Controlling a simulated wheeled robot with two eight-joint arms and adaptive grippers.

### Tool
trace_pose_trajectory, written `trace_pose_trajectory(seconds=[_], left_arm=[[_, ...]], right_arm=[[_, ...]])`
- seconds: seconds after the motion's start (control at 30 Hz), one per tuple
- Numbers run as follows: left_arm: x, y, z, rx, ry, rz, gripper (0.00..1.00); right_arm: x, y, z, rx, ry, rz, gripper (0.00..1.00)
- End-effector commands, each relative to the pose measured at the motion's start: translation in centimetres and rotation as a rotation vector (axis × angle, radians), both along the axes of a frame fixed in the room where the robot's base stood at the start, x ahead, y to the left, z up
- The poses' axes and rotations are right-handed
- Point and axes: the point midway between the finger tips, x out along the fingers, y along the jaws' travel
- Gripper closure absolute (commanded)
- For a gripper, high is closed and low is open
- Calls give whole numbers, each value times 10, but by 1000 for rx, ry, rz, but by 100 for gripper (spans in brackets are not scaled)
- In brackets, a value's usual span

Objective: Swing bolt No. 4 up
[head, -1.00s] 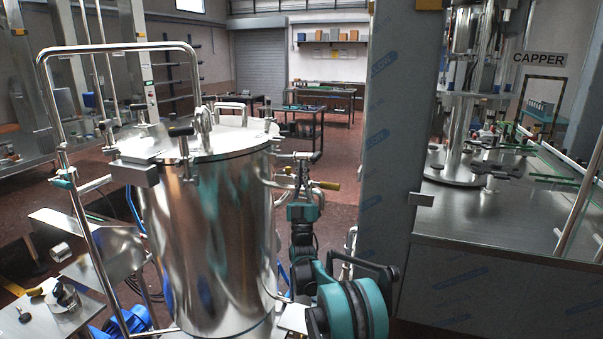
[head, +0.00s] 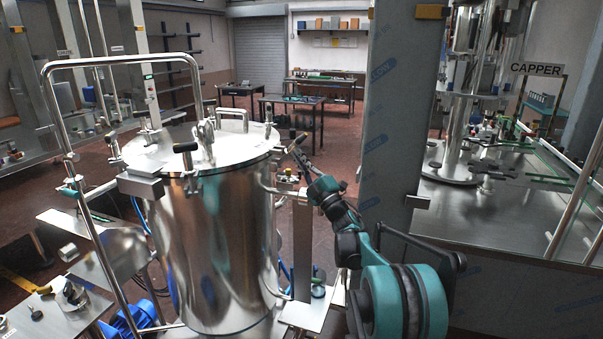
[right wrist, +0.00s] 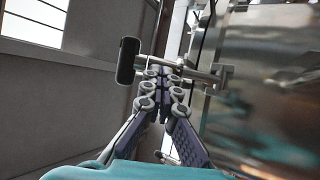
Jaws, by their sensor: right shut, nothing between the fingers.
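The steel tank (head: 215,240) has a round lid (head: 222,140) with black-handled swing bolts around its rim. One front bolt (head: 186,150) stands upright; another (head: 113,145) is at the left. No number is legible, so I cannot tell by marking which is No. 4. In the right wrist view a bolt (right wrist: 200,76) reaches out sideways from a bracket on the tank wall, ending in a black knob (right wrist: 128,61). My right gripper (head: 297,158) is at the tank's right side. In the wrist view its closed, empty fingertips (right wrist: 161,72) are at this rod; contact is unclear. My left gripper is not in view.
A tall film-covered panel (head: 385,130) stands close right of my right arm. The capper machine table (head: 500,225) is beyond it. A bent tube frame (head: 120,62) rises at the tank's left. Work tables (head: 290,100) stand far back, with open floor before them.

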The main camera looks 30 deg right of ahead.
Motion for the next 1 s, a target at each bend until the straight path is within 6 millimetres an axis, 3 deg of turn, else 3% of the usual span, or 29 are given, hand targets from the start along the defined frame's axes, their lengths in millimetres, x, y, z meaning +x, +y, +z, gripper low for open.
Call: trace_pose_trajectory(seconds=[0.1, 0.4, 1.0], left_arm=[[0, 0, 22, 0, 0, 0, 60], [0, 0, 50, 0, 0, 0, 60], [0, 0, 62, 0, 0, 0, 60]], right_arm=[[4, 4, 17, -73, 84, -1, 100], [18, 16, 32, -247, 287, 1, 100], [35, 30, 40, -251, 292, 2, 100]])
